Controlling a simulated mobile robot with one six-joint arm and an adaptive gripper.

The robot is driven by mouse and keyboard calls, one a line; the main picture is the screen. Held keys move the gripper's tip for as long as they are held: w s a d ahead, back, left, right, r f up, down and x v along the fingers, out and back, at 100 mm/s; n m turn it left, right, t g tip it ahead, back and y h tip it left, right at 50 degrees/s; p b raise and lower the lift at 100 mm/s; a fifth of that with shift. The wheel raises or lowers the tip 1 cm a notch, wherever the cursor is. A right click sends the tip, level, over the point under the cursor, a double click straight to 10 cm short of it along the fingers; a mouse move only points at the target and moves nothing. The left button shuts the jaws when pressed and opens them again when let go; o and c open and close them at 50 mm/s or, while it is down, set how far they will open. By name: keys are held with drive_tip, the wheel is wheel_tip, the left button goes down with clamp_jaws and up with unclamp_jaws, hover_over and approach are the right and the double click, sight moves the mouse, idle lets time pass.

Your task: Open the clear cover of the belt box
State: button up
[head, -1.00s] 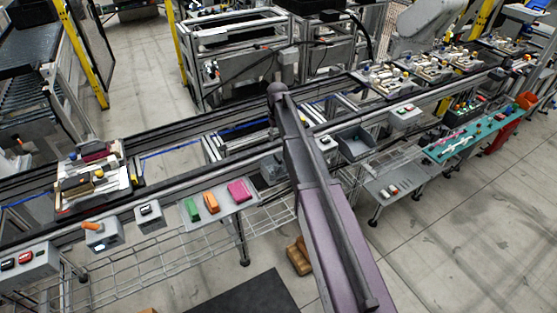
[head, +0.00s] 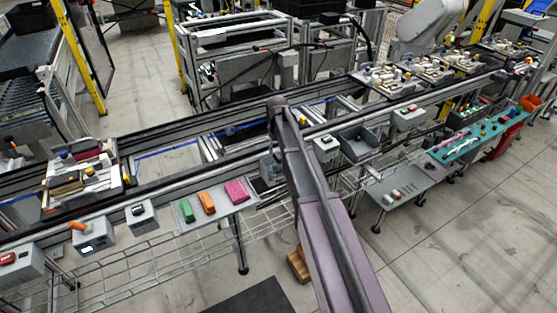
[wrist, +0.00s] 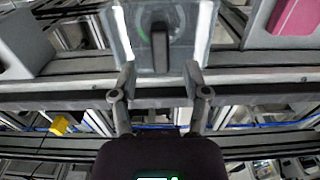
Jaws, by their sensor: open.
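The belt box with its clear cover (wrist: 160,38) is at the top middle of the wrist view. A dark upright part with a green edge shows through the cover, and bright strips run down both sides. My gripper (wrist: 160,77) is open, with one fingertip near each lower corner of the cover. I cannot tell whether the fingertips touch it. The cover looks closed, though its edges are hard to make out. In the head view my arm hides most of the gripper and the box.
A pink block (head: 237,190) lies on a shelf with an orange (head: 207,203) and a green block (head: 187,211). A small grey box (head: 326,147) and an open grey bin (head: 358,142) stand right of my arm. Pallet fixtures (head: 82,180) sit on the conveyor.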

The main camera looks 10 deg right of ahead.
sight(277, 155)
drive_tip(key=shift+f+b, duration=1.4)
drive_tip(key=shift+f, duration=0.35)
clamp_jaws()
